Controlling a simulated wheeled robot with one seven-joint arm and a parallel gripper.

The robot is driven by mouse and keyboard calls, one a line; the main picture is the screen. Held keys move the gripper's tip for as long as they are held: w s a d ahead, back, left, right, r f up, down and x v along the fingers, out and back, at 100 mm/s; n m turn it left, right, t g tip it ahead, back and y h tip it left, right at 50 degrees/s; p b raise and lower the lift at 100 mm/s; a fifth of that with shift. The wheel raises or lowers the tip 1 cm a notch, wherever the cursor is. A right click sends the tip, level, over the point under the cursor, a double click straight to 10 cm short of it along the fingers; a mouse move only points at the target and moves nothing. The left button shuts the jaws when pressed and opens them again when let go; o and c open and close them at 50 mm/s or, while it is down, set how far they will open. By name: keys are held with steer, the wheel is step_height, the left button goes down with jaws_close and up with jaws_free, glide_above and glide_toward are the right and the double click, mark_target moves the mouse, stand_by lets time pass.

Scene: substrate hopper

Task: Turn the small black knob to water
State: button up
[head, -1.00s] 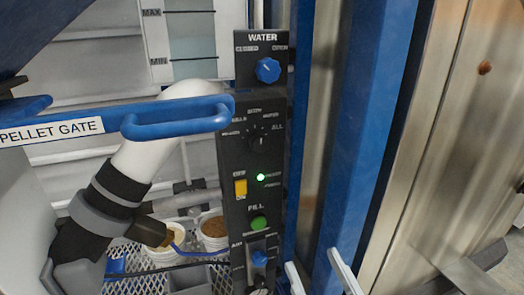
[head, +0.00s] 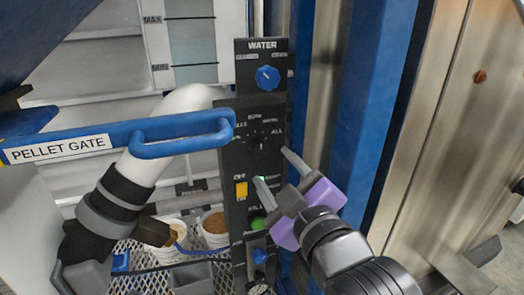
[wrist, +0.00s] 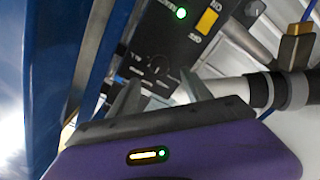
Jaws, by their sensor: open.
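The small black knob (head: 262,144) sits on the black control panel (head: 240,215), with printed positions around it that include WATER at its upper right. In the head view its pointer is too small to read surely. My gripper (head: 272,168) is open and empty, below and right of the knob, its two grey fingers pointing up and left toward it. I see no contact with the knob. In the wrist view the knob (wrist: 158,73) is blurred, just beyond the open fingertips, and the panel appears turned around.
A blue WATER knob (head: 267,78) sits above on the panel. A yellow switch (head: 241,190), a green FILL button (head: 257,223) and a blue AIR knob (head: 259,256) sit below. The blue pellet gate handle (head: 180,135) juts out at left. A blue post (head: 360,110) stands at right.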

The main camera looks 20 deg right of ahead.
mark_target(261, 149)
steer(key=w+p, duration=0.1)
steer(key=w, duration=0.6)
steer(key=shift+w, duration=0.3)
jaws_close()
steer(key=shift+m+p, duration=0.3)
steer(key=shift+p, duration=0.05)
steer(key=shift+r+m+p, duration=0.1)
steer(key=shift+m+p, duration=0.25)
steer(key=shift+m, duration=0.55)
steer(key=shift+m+p, duration=0.6)
steer(key=shift+m, duration=2)
